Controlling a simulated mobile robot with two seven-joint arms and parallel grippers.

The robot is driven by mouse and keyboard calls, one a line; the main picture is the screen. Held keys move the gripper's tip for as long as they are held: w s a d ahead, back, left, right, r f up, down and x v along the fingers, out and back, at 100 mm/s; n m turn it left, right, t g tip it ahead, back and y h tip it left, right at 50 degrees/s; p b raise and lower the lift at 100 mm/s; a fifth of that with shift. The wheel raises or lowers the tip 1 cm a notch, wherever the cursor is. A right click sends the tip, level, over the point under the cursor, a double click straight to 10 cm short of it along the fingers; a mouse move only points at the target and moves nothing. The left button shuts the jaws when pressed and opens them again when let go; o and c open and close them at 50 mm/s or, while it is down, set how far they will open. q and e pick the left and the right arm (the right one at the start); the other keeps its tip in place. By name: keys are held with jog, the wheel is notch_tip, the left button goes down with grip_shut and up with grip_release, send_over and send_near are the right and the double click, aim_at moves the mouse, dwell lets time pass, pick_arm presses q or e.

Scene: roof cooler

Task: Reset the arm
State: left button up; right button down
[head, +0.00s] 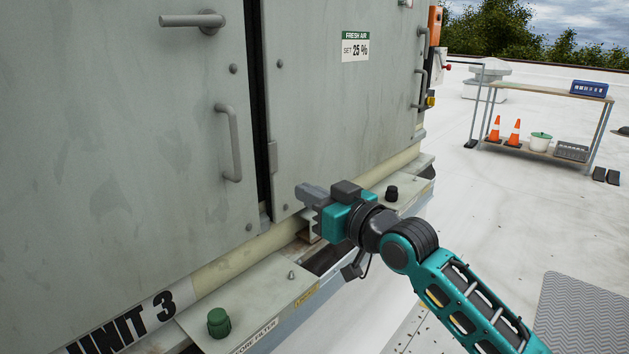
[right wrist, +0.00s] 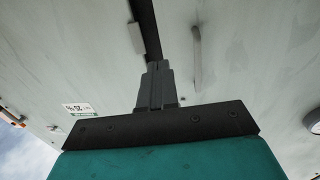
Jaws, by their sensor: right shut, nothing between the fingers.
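My right gripper (head: 309,194) reaches in from the lower right in the head view. Its fingers are shut and empty, pointing left toward the grey cabinet near the dark vertical gap (head: 259,110) between two panels. In the right wrist view the shut fingers (right wrist: 156,82) are in the middle, with the cabinet face and the dark gap beyond them. I cannot tell whether the fingertips touch the cabinet. My left gripper is not in view.
The left panel (head: 120,130) has a lever handle (head: 193,20) and a pull handle (head: 230,143). A ledge below carries a green knob (head: 218,322) and a black knob (head: 391,193), with an opening (head: 328,258) between its covers. A shelf (head: 550,92) with cones stands far right on open white roof.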

jog(key=s+d+f+m+h+p, duration=0.25)
jog(key=s+d+f, duration=0.25)
jog(key=f, duration=0.3)
jog(key=s+d+f+m+h+p, duration=0.2)
jog(key=s+d+f+h, duration=0.15)
jog(key=f, duration=0.45)
pick_arm(q)
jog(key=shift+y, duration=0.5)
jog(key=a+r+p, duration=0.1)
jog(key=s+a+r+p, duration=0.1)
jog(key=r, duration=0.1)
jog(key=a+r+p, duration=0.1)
jog(key=p, duration=0.1)
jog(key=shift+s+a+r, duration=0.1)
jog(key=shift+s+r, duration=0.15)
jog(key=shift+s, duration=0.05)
pick_arm(e)
jog(key=s+d+f+h, duration=0.1)
jog(key=s+d+f, duration=0.2)
jog(key=s, duration=0.3)
jog(key=s+d+f+m+g+h, duration=0.1)
jog(key=s+d+f+h, duration=0.1)
jog(key=s+d+f, duration=0.2)
jog(key=s+d+f+m+g+h, duration=0.1)
jog(key=s+d+f, duration=0.2)
jog(key=s, duration=0.6)
jog(key=d, duration=0.2)
jog(key=shift+s+d+f+h, duration=0.2)
jog(key=shift+d+h, duration=0.15)
jog(key=shift+h, duration=0.05)
